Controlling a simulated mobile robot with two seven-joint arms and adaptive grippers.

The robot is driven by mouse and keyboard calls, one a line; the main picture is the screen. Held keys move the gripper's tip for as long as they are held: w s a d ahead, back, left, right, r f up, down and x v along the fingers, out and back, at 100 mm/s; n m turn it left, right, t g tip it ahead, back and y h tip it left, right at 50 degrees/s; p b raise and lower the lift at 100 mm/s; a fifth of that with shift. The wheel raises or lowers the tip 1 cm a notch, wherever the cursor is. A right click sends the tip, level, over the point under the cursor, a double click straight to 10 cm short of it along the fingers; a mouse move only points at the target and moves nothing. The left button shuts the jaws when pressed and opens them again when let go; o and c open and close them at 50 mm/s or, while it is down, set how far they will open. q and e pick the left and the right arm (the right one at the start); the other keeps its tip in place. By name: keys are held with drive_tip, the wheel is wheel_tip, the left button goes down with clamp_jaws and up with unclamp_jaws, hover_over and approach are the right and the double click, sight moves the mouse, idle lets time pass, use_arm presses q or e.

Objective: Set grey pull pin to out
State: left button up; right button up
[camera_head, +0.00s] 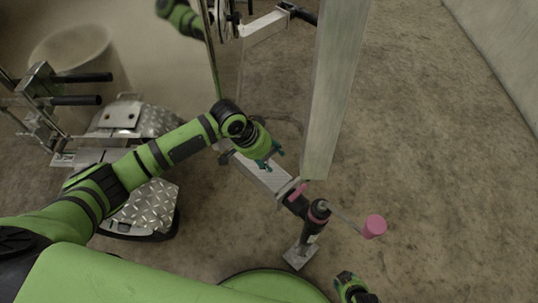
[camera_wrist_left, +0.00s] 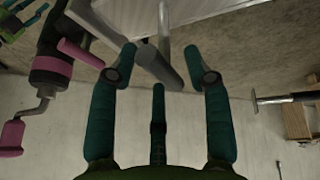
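A grey cylindrical part (camera_wrist_left: 158,66), which looks like the grey pull pin, lies just beyond and between my left fingertips in the left wrist view. I cannot tell whether it is in or out, and I cannot make it out in the head view. My left gripper (camera_head: 270,160) is over the aluminium drawbar (camera_head: 262,174), left of the upright post. In the left wrist view, its teal fingers (camera_wrist_left: 159,58) are spread, with no visible grip on the part.
A jockey stand (camera_head: 309,236) with a pink crank handle (camera_head: 374,226) and a pink lever (camera_head: 297,192) stands at the drawbar's front end. A tall aluminium post (camera_head: 335,90) rises close right of my left gripper. Clear floor lies at right.

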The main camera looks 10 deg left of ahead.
use_arm(q)
drive_tip(key=v, duration=1.2)
idle(0.4)
